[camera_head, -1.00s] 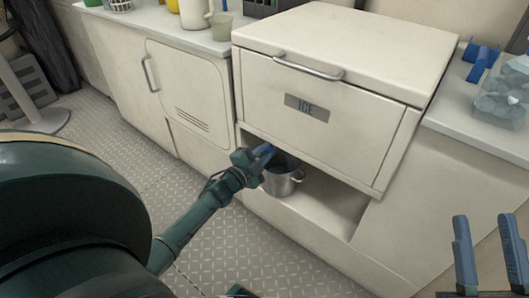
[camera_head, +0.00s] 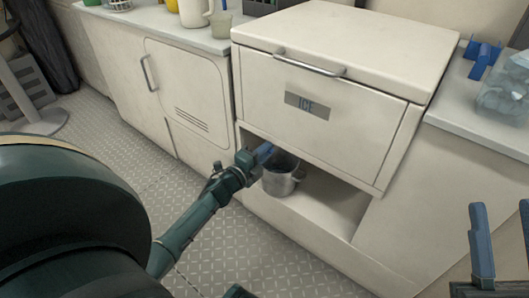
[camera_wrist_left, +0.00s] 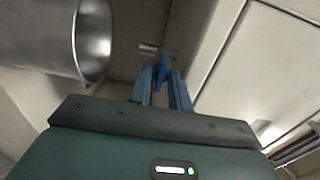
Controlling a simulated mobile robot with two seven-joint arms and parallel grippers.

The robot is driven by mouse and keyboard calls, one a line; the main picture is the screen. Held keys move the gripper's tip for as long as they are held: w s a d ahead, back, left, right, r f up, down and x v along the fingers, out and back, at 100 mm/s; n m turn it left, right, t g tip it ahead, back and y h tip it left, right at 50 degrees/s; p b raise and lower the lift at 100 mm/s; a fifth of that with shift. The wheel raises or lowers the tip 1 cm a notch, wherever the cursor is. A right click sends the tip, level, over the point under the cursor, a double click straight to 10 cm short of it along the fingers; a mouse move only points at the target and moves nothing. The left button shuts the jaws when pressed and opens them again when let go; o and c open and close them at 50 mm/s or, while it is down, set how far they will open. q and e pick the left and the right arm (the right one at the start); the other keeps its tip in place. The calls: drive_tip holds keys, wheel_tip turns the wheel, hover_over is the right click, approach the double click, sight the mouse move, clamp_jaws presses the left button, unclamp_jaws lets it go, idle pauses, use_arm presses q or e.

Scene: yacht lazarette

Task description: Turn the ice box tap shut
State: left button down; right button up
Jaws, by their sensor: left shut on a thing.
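The white ice box (camera_head: 330,112) is marked ICE, with an open recess below its front. My left gripper (camera_head: 264,152) reaches into the left of this recess under the box. In the left wrist view my left gripper (camera_wrist_left: 165,88) has its fingers closed around a small blue piece, the tap handle (camera_wrist_left: 161,70). The tap body is mostly hidden, so its turn cannot be read. A metal pot (camera_head: 280,178) stands in the recess just right of the gripper; it also shows in the left wrist view (camera_wrist_left: 93,40). My right gripper (camera_head: 503,238) is open and empty at the lower right.
A cabinet door (camera_head: 188,92) with a handle is left of the box. A clear container (camera_head: 505,88) and blue parts (camera_head: 480,58) sit on the right counter. A jug (camera_head: 194,12) and cup (camera_head: 222,27) stand on the left counter. The patterned floor is clear in front.

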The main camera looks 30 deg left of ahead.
use_arm(q)
drive_tip(key=c, duration=1.3)
unclamp_jaws()
use_arm(e)
drive_tip(key=shift+f, duration=0.1)
